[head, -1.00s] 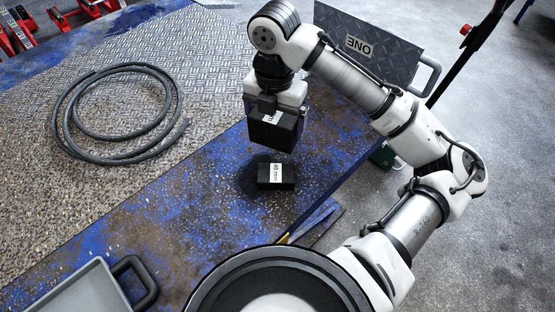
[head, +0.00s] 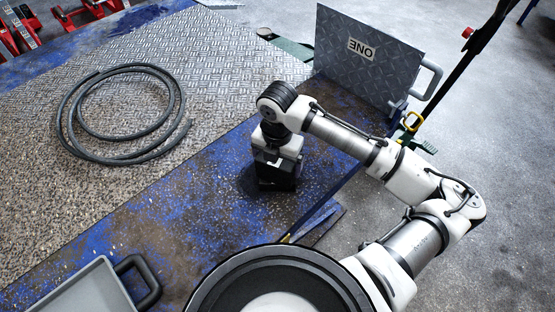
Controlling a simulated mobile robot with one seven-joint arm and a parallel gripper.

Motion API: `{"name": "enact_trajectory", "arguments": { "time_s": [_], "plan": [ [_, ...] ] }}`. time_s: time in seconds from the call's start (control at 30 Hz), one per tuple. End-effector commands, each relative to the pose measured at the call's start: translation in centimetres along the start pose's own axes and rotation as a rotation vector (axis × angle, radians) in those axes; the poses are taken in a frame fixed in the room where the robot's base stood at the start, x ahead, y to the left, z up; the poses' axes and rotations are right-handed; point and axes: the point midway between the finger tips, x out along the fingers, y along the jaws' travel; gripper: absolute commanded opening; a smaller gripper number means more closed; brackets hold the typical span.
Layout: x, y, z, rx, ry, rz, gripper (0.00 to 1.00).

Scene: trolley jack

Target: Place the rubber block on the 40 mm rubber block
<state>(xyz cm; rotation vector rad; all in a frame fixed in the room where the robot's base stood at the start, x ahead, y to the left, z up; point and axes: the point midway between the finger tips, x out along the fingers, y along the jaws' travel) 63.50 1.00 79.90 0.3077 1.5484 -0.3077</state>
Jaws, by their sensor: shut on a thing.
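My gripper (head: 275,163) points down over the blue, worn bench strip and is shut on a black rubber block (head: 277,178). The held block is low, at the place of the 40 mm rubber block. The 40 mm block and its white label are hidden behind the held block and my gripper, or cannot be told apart from the held block. I cannot tell whether the two blocks touch.
A coiled black hose (head: 120,112) lies on the chequer plate to the left. A grey tray (head: 75,290) with a black handle is at the lower left. The strip left of my gripper is clear.

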Motion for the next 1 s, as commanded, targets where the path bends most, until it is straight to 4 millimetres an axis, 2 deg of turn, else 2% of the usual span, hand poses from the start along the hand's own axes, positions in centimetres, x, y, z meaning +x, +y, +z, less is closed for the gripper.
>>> {"name": "enact_trajectory", "arguments": {
  "time_s": [0.27, 0.3, 0.37, 0.57, 0.73, 0.87, 1.0],
  "plan": [
    [0.2, 0.0, 0.0, 0.0, -0.001, 0.001, 0.47],
    [0.3, 0.0, 0.0, 0.0, 0.0, 0.0, 0.92],
    [0.2, 0.0, 0.0, 0.0, 0.0, 0.0, 1.0],
    [0.2, 0.0, 0.0, 0.0, 0.0, 0.0, 1.0],
    [-0.8, 0.0, 0.1, 0.0, -0.001, 0.0, 1.0],
    [-3.1, 0.0, 0.1, -0.001, -0.004, 0.001, 1.0],
    [-6.2, 0.1, 0.1, -0.001, -0.003, 0.002, 1.0]
  ]
}}
